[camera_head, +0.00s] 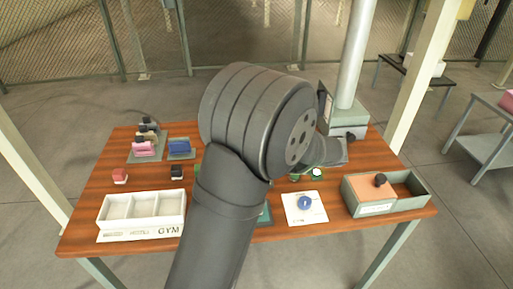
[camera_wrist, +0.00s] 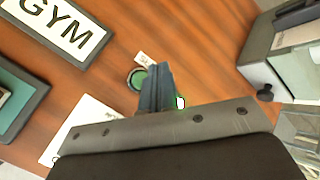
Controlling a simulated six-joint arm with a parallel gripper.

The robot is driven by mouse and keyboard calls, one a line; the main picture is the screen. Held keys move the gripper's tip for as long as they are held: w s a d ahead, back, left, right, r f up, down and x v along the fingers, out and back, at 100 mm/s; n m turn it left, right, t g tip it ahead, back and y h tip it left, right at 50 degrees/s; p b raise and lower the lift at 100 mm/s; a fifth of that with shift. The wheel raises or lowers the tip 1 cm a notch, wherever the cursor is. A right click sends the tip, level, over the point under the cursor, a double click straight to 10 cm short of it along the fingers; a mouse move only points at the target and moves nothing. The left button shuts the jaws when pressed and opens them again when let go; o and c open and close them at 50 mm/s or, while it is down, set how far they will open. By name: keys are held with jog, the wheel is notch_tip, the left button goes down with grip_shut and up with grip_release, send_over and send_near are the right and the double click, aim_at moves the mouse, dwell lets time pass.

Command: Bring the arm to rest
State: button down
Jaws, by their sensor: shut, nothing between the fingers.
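My gripper (camera_wrist: 157,72) shows in the wrist view with its fingers together and nothing between them. It is above the wooden table top, close to a green round item (camera_wrist: 136,80) and a small white-and-green item (camera_wrist: 181,102). I cannot tell its exact height. In the head view my arm rises from the bottom edge and bends over the middle of the table (camera_head: 95,210). Its large grey joint hides the gripper there.
A white three-part tray (camera_head: 108,222) stands front left. A white sheet (camera_head: 318,213) holds a blue round item (camera_head: 305,203). A grey-green tray (camera_head: 428,199) stands front right. A pale column rises at the back right.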

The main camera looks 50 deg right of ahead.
jog(key=shift+f, duration=1.2)
notch_tip(320, 180, up, 6)
jog(key=shift+r, duration=0.15)
